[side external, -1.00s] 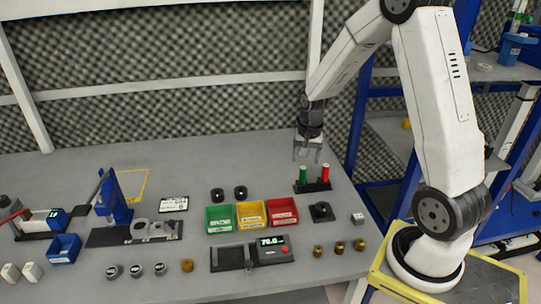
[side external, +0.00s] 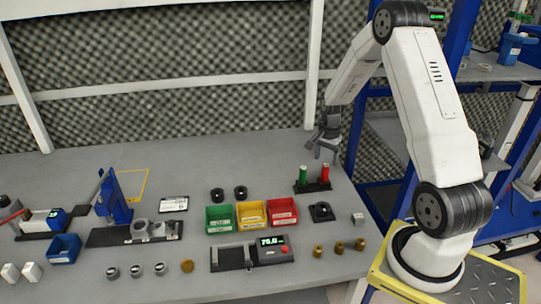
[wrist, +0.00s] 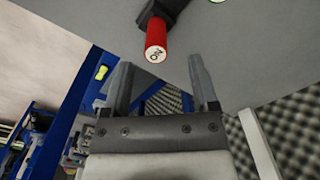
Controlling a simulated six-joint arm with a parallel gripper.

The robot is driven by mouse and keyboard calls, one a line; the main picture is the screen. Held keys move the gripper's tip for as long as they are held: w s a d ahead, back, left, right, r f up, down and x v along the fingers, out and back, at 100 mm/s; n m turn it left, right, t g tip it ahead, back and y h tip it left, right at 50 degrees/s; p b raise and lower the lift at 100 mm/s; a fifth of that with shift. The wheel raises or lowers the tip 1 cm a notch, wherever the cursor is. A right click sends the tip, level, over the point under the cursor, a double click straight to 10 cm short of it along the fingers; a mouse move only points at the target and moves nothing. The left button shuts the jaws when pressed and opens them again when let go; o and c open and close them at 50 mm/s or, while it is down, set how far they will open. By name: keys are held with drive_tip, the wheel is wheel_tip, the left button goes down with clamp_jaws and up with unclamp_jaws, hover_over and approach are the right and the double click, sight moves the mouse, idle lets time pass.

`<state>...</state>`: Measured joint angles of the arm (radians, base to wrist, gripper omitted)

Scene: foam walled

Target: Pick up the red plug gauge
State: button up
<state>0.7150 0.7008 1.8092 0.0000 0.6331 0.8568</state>
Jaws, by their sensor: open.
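The red plug gauge (side external: 325,173) stands upright in a black holder (side external: 313,187) at the back right of the bench, beside the green plug gauge (side external: 303,174). In the wrist view the red plug gauge (wrist: 156,38) shows its pale, marked end, just beyond the fingertips. My gripper (side external: 322,153) is open and empty, tilted, just above and behind the red gauge. In the wrist view both fingers of my gripper (wrist: 160,62) are spread apart, and the gauge is not between them. Only an edge of the green gauge shows there.
Green (side external: 220,217), yellow (side external: 251,213) and red (side external: 283,211) bins stand in front of the holder. A small black block (side external: 321,211) sits right of them. A white post (side external: 314,70) and foam wall stand behind.

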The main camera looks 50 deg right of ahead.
sight(326, 166)
drive_tip(key=shift+f, duration=0.25)
drive_tip(key=f, duration=0.3)
drive_tip(key=shift+s+f, duration=0.1)
drive_tip(key=shift+s, duration=0.15)
drive_tip(key=shift+f, duration=0.85)
clamp_jaws()
